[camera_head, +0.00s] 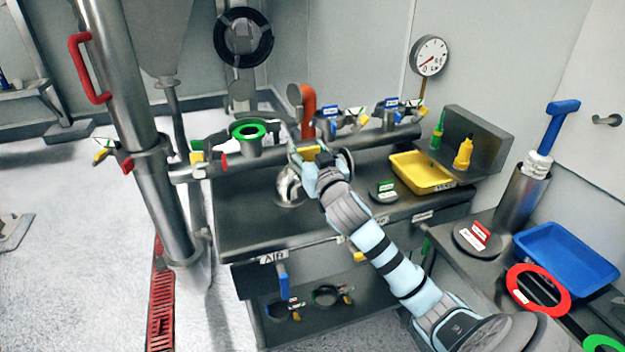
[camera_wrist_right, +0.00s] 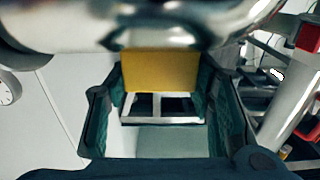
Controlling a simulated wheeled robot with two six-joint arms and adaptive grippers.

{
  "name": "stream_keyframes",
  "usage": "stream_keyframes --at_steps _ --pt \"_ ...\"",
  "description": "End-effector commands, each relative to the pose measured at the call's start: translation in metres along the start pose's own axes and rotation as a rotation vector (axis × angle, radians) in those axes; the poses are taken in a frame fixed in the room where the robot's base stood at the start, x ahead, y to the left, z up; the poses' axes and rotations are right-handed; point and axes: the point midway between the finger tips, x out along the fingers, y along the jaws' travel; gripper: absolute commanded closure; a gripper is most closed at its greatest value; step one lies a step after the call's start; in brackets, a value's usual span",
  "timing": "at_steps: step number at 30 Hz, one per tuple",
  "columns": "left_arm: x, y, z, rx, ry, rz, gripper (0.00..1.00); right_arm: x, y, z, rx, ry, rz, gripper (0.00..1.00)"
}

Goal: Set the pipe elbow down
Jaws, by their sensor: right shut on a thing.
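The pipe elbow (camera_head: 289,188) is a shiny silver curved piece. In the head view it shows just left of my right gripper (camera_head: 308,163), over the dark upper bench surface. In the right wrist view a polished metal curve (camera_wrist_right: 160,22) fills the top, with a yellow block (camera_wrist_right: 160,72) between the fingers of my right gripper (camera_wrist_right: 158,95). The gripper is shut on the elbow, apparently by this yellow part. The fingers and wrist hide part of it. I cannot tell whether the elbow touches the bench. My left gripper is not in view.
A steel pipe with clamps (camera_head: 250,148) and an orange elbow (camera_head: 308,105) runs behind the bench (camera_head: 235,222). A yellow tray (camera_head: 425,184) and a round disc with a green tag (camera_head: 386,196) stand to the right. Bare bench lies left of the elbow.

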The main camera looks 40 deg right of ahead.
Motion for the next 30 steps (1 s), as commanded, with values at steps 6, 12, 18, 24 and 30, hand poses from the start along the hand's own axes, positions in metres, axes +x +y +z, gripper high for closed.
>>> stream_keyframes --at_steps 6,12,18,24,30 --pt "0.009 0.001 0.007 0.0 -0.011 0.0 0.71 0.0 0.0 0.028 0.001 0.003 -0.001 1.0" --pt "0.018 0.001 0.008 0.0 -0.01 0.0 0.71 0.0 -0.001 0.059 0.002 0.004 -0.002 1.0" --pt "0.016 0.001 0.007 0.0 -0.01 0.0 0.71 0.0 -0.001 0.057 0.002 0.004 -0.003 1.0" --pt "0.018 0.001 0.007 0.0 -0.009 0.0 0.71 0.001 -0.002 0.061 0.003 0.0 -0.002 0.39" --pt "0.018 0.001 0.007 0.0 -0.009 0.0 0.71 0.001 -0.002 0.06 0.003 0.0 -0.002 0.31"
